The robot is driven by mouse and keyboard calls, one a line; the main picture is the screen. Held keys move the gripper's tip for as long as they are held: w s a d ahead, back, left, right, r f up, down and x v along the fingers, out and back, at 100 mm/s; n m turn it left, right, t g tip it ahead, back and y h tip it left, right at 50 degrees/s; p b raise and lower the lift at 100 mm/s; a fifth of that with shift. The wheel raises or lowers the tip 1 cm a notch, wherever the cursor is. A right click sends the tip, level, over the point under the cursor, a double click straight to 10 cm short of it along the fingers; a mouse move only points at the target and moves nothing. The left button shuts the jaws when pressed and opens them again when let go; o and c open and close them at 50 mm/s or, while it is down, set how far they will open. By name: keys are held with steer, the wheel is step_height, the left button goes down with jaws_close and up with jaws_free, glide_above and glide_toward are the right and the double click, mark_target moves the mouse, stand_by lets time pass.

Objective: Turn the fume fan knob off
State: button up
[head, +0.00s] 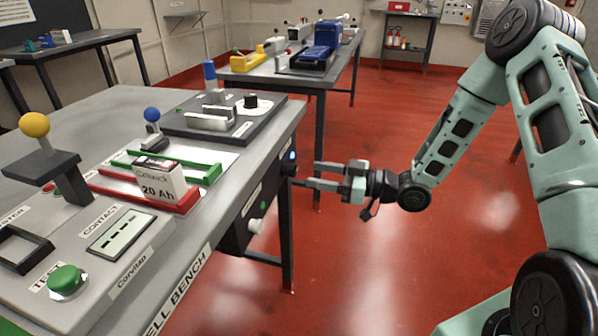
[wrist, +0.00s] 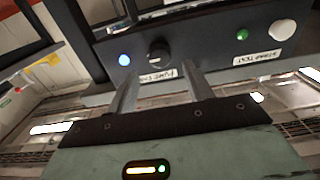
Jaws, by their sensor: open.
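The fume fan knob (wrist: 158,52) is a small black round knob on the dark panel at the bench's side. A lit blue lamp (wrist: 124,60) is beside it and a white label (wrist: 158,74) is next to it. In the head view the knob (head: 289,169) shows at the panel's far end, just under the blue lamp (head: 292,155). My gripper (head: 304,174) is open and empty, its fingers pointing at the knob. In the wrist view the gripper (wrist: 160,82) has its fingers spread to either side of the knob's line. Whether a fingertip touches the panel I cannot tell.
The same panel carries a green lamp (wrist: 242,34) and a white knob (wrist: 283,32) labelled strap test. The grey cell bench (head: 90,110) above holds levers, a green button (head: 67,280) and a 20 Ah cell (head: 160,180). The red floor (head: 380,270) beside the bench is clear.

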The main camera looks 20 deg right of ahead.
mark_target(296, 171)
steer(key=shift+x, duration=2.75)
steer(key=c, duration=1)
